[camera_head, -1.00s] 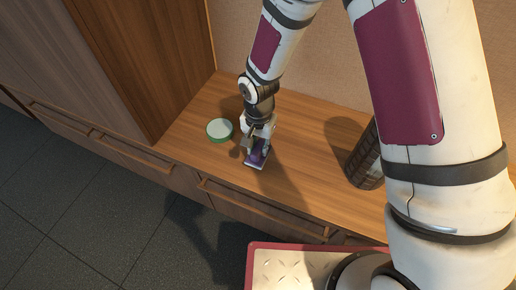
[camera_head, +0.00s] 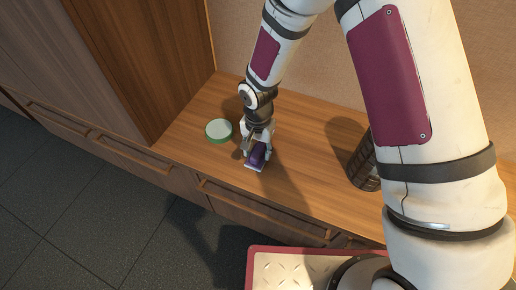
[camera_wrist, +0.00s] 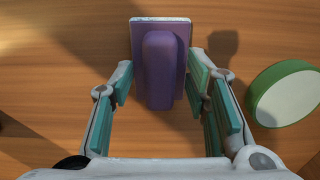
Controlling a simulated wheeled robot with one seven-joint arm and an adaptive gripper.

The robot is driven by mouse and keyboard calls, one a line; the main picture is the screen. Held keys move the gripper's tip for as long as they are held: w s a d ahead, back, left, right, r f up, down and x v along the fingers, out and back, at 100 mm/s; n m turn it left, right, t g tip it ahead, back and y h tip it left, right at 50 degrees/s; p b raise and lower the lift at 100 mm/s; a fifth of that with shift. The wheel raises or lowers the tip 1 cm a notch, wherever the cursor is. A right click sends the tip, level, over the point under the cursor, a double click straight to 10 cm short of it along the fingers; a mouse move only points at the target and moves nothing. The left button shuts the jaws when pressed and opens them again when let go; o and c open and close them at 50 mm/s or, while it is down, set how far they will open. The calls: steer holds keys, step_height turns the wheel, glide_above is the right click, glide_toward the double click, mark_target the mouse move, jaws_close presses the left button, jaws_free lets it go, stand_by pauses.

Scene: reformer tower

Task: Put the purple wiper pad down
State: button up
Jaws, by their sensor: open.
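The purple wiper pad (camera_head: 257,156) lies on the wooden counter (camera_head: 300,185), near its front edge. In the wrist view the wiper pad (camera_wrist: 160,62) shows its raised purple grip and a pale rim at its far end. My gripper (camera_head: 258,148) is just above and behind the pad in the head view. In the wrist view my gripper (camera_wrist: 160,90) is open, its teal finger pads on either side of the near part of the grip, with gaps showing on both sides.
A round green container with a pale top (camera_head: 219,130) stands on the counter left of the pad; it shows at the right in the wrist view (camera_wrist: 288,94). A dark ribbed cylinder (camera_head: 366,164) stands further right. The counter between them is clear.

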mark_target(257, 151)
step_height(257, 151, up, 14)
steer(key=p, duration=0.4)
steer(key=shift+a+f, duration=0.2)
steer(key=shift+s, duration=0.1)
steer(key=s+d+r+n, duration=0.1)
steer(key=s+d+r, duration=0.3)
steer(key=d+r, duration=0.4)
steer(key=s+d+r+n, duration=0.1)
steer(key=s+d+r, duration=0.2)
steer(key=d+r, duration=0.55)
steer(key=s+d+r, duration=0.2)
steer(key=s+r, duration=0.1)
steer(key=s, duration=0.4)
steer(key=s+d+r+n, duration=0.1)
steer(key=s+d+r, duration=0.1)
steer(key=s, duration=0.5)
steer(key=s+d+r, duration=0.2)
steer(key=s+r, duration=0.2)
steer(key=s, duration=0.4)
steer(key=shift+n+t, duration=0.3)
steer(key=shift+n, duration=0.1)
steer(key=shift+w+d, duration=0.1)
